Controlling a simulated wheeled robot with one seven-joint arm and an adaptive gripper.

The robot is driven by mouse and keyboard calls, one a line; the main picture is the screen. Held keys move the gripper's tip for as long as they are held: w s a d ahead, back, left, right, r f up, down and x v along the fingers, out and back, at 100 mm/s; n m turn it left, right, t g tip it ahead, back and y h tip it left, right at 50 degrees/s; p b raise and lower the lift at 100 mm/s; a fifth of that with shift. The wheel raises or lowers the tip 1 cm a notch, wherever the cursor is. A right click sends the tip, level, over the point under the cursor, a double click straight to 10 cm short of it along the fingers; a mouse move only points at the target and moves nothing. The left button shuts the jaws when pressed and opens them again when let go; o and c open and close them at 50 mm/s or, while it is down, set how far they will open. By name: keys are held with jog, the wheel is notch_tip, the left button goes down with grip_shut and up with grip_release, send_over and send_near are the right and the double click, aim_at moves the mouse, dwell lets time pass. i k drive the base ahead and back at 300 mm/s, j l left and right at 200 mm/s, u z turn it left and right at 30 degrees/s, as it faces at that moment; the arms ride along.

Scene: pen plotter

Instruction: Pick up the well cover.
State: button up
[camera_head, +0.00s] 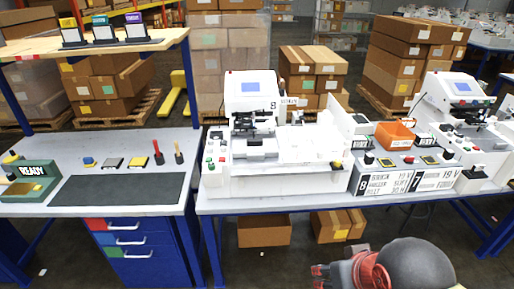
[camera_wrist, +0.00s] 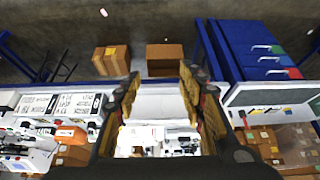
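I cannot tell for sure which thing is the well cover. In the head view, several small flat pieces lie on the left table: a blue-and-yellow piece (camera_head: 88,162), a grey plate (camera_head: 112,163) and a yellow-topped plate (camera_head: 138,162). The white plotter machine (camera_head: 270,175) stands on the middle table. It also shows between my fingers in the wrist view (camera_wrist: 160,138). My gripper (camera_wrist: 160,85) is open and empty, its two fingers wide apart, in front of the tables. Part of my arm shows at the bottom right of the head view.
A dark mat (camera_head: 120,189) and a green READY box (camera_head: 30,183) are on the left table. An orange bin (camera_head: 394,135) sits on a labelled control box (camera_head: 405,180) right of the machine. Blue drawers (camera_head: 135,245) stand under the left table. Cardboard boxes (camera_head: 264,230) lie below the middle table.

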aim_at(240, 148)
jog(key=i+j, duration=0.15)
jog(key=i, duration=0.3)
jog(key=i+j, duration=0.15)
jog(key=i, duration=0.25)
jog(key=i+j, duration=0.2)
jog(key=i, duration=0.25)
jog(key=i+j, duration=0.15)
jog(key=i, duration=0.25)
